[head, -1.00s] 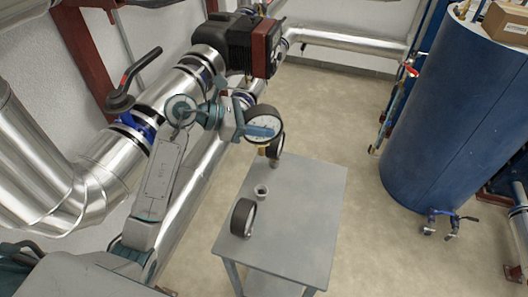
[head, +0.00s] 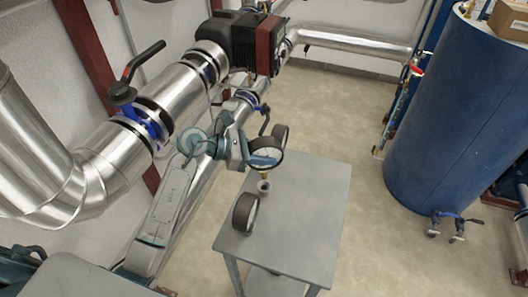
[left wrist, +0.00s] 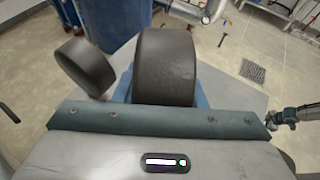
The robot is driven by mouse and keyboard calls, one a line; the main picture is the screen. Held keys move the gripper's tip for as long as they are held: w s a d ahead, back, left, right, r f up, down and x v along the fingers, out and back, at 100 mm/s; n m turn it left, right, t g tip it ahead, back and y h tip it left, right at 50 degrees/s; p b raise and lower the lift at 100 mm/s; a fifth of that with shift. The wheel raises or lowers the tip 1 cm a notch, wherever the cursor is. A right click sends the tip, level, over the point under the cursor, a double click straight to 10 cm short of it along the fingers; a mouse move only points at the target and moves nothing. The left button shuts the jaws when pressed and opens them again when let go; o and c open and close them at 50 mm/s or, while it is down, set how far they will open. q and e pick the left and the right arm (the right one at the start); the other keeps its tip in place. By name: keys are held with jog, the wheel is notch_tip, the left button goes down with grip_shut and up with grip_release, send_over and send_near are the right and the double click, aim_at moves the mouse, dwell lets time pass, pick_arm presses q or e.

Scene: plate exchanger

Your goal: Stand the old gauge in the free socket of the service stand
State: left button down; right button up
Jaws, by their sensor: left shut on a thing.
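The old gauge (head: 267,145), a round dial with a dark rim and pale face, is in my left gripper (head: 263,160). Its brass stem points down, right above the free socket (head: 264,187), a small grey cup on the service stand (head: 300,220). I cannot tell whether the stem tip has entered the cup. In the left wrist view the gauge's dark casing (left wrist: 165,65) sits between the blue fingers, which are shut on it. The gripper hides part of the dial.
A second dark gauge (head: 281,135) stands behind the held one, close to it. Another gauge (head: 245,212) is on the near left of the stand. The stand's right side is bare. Silver pipes (head: 165,90) run along the left; a blue tank (head: 440,120) stands right.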

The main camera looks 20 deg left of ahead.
aim_at(264, 171)
pick_arm(q)
jog(key=shift+f+b, duration=0.6)
jog(key=shift+f, duration=0.85)
jog(key=shift+f+b, duration=0.5)
jog(key=shift+f, duration=0.5)
jog(key=shift+f+b, duration=1)
jog(key=shift+f, duration=0.25)
jog(key=c, duration=0.8)
grip_release()
